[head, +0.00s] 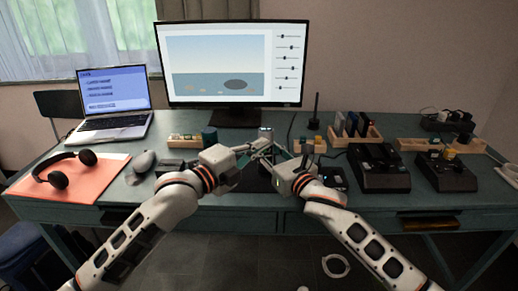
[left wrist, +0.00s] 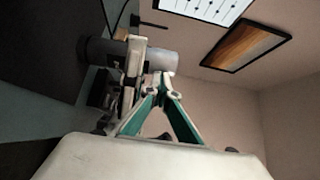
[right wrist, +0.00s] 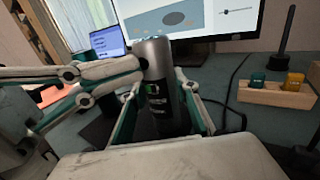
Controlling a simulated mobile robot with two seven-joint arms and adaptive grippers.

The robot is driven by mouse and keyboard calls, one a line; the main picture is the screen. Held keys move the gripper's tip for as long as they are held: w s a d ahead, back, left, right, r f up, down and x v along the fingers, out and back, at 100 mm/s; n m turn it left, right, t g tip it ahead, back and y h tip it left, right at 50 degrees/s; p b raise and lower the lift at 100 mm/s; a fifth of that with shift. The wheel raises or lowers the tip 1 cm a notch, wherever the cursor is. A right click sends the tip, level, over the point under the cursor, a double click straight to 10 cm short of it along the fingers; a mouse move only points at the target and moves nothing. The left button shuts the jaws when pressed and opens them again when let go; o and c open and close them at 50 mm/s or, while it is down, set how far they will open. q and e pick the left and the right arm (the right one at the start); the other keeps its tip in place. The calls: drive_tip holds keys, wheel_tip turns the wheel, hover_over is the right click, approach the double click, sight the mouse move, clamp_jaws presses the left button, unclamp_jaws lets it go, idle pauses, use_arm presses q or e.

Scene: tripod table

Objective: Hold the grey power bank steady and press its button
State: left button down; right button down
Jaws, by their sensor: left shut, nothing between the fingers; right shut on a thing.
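The grey power bank (right wrist: 157,58) stands upright between the fingers of my right gripper (right wrist: 163,98) in the right wrist view. A small green light and markings show on its face. In the head view its top (head: 265,132) shows above the fingers of my right gripper (head: 270,152). My left gripper (head: 252,147) is shut and empty, its tips close beside the power bank. In the left wrist view my left gripper (left wrist: 160,82) points at the grey body (left wrist: 155,61). I cannot tell whether its tips touch, and the button is hidden.
The desk (head: 130,192) holds a monitor (head: 232,65) behind the grippers and a laptop (head: 112,105) at left. Headphones (head: 62,172) lie on an orange mat. Wooden holders (head: 362,138) and black devices (head: 378,170) crowd the right side.

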use_arm(q)
drive_tip(key=shift+w+a, duration=0.1)
drive_tip(key=shift+a, duration=0.1)
use_arm(e)
drive_tip(key=shift+s+a+f, duration=0.1)
drive_tip(key=shift+s+a, duration=0.25)
drive_tip(key=shift+a, duration=0.1)
drive_tip(key=shift+w+d, duration=0.2)
drive_tip(key=shift+d, duration=0.05)
use_arm(q)
drive_tip(key=s+a, duration=0.5)
drive_tip(key=s, duration=0.6)
drive_tip(key=shift+s+a, duration=0.4)
use_arm(e)
drive_tip(key=c, duration=1.5)
unclamp_jaws()
drive_tip(key=shift+o, duration=0.2)
